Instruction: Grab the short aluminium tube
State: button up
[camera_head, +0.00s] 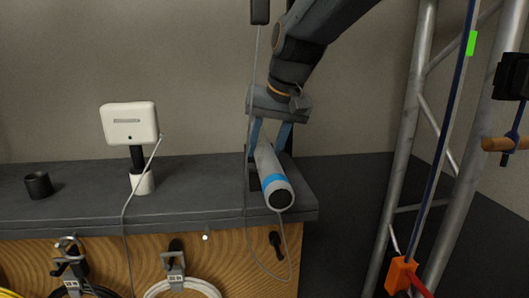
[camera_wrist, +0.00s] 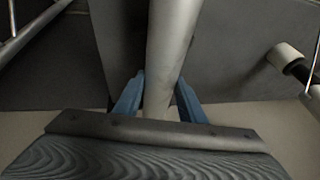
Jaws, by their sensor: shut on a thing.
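The short aluminium tube (camera_head: 269,172) is a grey cylinder with a blue band near its open, dark front end. In the head view it is at the right end of the dark bench top, its open end pointing toward the camera. My gripper (camera_head: 268,137) reaches down from above with its blue fingers on either side of the tube's rear part, shut on it. In the wrist view the tube (camera_wrist: 170,45) runs up between the two blue fingers of my gripper (camera_wrist: 158,100). I cannot tell whether the tube touches the bench.
A white box device (camera_head: 129,123) on a stand and a dark cup (camera_head: 38,185) are on the bench (camera_head: 85,208). A thin grey cable hangs beside my gripper and loops below the tube. Metal truss poles (camera_head: 404,140) stand at the right, with an orange block (camera_head: 400,275).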

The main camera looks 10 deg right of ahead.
jog(key=v, duration=0.1)
jog(key=b+v, duration=0.1)
jog(key=shift+r, duration=0.45)
jog(key=s+d+p, duration=0.3)
jog(key=s+p, duration=0.3)
jog(key=s, duration=0.1)
jog(key=s+d+p, duration=0.4)
jog(key=s+p, duration=0.2)
jog(key=s, duration=0.2)
jog(key=shift+s+d+p, duration=0.15)
jog(key=shift+s+p, duration=0.05)
jog(key=shift+p, duration=0.1)
